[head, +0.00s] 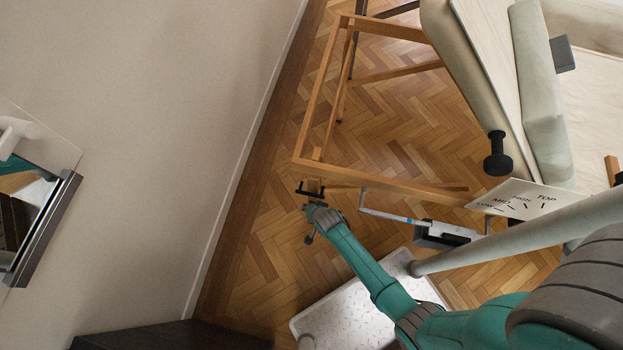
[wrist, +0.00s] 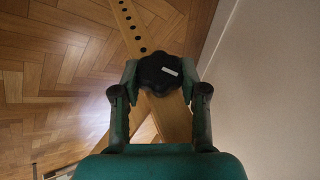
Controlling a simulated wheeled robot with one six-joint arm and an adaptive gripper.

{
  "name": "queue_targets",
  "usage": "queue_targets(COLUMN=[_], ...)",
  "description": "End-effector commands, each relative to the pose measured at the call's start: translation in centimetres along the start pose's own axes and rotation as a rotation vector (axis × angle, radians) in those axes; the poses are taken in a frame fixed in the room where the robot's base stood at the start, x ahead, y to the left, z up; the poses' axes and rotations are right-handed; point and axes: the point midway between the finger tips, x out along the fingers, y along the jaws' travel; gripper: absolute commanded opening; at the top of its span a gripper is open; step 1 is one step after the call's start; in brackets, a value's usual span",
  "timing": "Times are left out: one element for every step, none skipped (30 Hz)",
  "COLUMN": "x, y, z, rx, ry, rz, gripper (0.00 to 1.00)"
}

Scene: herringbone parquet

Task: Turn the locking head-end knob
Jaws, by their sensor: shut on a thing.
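A black lobed knob (wrist: 160,72) with a small pale mark on its face sits at the wooden bar (wrist: 130,28) with a row of dark holes, in the wrist view. My gripper (wrist: 163,85) has one finger on each side of the knob and is shut on it. In the head view, my gripper (head: 312,204) is at the near left corner of the wooden frame (head: 375,180). Dark parts show at its tip there; the knob itself is too small to make out clearly.
Another black knob (head: 497,155) is on the padded furniture at right. A plate marked TOP, HIGH, MID, LOW (head: 525,198) is near the frame's right end. A crank bar (head: 390,215) hangs beside my arm. A pale wall (head: 200,100) is at left, with parquet floor between.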

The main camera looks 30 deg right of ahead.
Motion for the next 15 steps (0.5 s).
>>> queue_targets(x=[0.00, 0.00, 0.00, 0.00, 0.00, 0.00, 0.00, 0.00, 0.00, 0.00, 0.00, 0.01, 0.01, 0.01, 0.03], y=[0.00, -0.01, -0.03, -0.04, -0.07, -0.10, -0.13, -0.16, -0.22, -0.27, -0.29, -0.31, -0.36, -0.40, -0.47], z=[0.00, 0.00, 0.00, 0.00, 0.00, -0.03, -0.04, -0.03, -0.06, -0.03, -0.04, -0.02, -0.02, -0.01, -0.03], rx=[0.000, -0.001, -0.002, -0.003, -0.005, -0.009, -0.011, -0.015, -0.022, -0.026, -0.034, -0.041, -0.049, -0.057, -0.069], ry=[0.000, 0.000, 0.000, 0.000, 0.000, 0.001, 0.001, 0.000, 0.001, 0.000, 0.001, 0.000, 0.001, 0.001, 0.001], rz=[0.000, 0.001, 0.004, 0.006, 0.010, 0.016, 0.023, 0.031, 0.044, 0.056, 0.070, 0.090, 0.107, 0.126, 0.153], gripper=[0.08, 0.08, 0.08, 0.08, 0.08, 0.08, 0.08, 0.08, 0.08, 0.08, 0.08, 0.08, 0.08, 0.08, 0.08])
